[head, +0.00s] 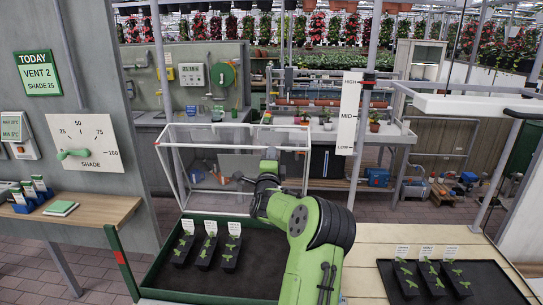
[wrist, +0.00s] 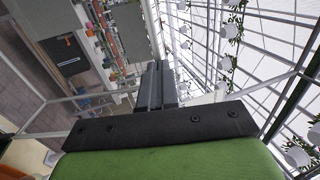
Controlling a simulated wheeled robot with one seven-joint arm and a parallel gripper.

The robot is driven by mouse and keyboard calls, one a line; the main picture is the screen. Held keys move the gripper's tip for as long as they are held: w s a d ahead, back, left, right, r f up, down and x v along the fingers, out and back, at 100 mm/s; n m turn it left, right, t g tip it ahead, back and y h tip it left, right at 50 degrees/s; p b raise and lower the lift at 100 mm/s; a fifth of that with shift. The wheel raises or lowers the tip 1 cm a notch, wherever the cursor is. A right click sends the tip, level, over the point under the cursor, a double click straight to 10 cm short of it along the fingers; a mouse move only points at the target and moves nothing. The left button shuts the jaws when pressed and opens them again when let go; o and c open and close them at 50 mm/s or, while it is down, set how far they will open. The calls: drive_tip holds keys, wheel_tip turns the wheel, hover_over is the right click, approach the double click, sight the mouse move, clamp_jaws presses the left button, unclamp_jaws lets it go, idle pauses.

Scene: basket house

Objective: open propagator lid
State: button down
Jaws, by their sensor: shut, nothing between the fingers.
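The propagator is a low green-edged tray (head: 148,272) with dark soil and several small black seedling pots with white labels. Its clear lid (head: 168,160), a white-framed see-through box, is raised and stands tilted up at the tray's back edge. My gripper (head: 240,179) is in front of the lid's clear panels, above the tray, and my arm hides part of the lid's right side. In the wrist view my gripper (wrist: 155,82) shows its two dark fingers together and empty, with thin pale frame bars on both sides. I cannot tell whether the fingers touch the lid.
A second black tray (head: 458,285) with seedlings lies on the pale bench (head: 372,262) at right. A wooden shelf (head: 90,210) and a shade dial panel (head: 86,143) are at left. A white post sign (head: 348,113) stands behind my arm. Benches with pots fill the back.

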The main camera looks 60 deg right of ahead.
sight(274, 136)
drive_tip(key=w+d+r+p, duration=0.1)
drive_tip(key=d+p, duration=0.1)
drive_tip(key=p, duration=0.1)
drive_tip(key=w+d+r+y+p, duration=0.1)
drive_tip(key=d+p, duration=0.2)
drive_tip(key=w+d+g+y+p, duration=0.1)
drive_tip(key=d+p, duration=0.1)
drive_tip(key=p, duration=0.1)
drive_tip(key=shift+w+d+r, duration=0.1)
drive_tip(key=shift+d+r, duration=0.1)
drive_tip(key=shift+r, duration=0.2)
drive_tip(key=shift+w+d+f+y, duration=0.2)
drive_tip(key=shift+w+d+y, duration=0.1)
drive_tip(key=shift+d, duration=0.15)
drive_tip(key=shift+f, duration=0.1)
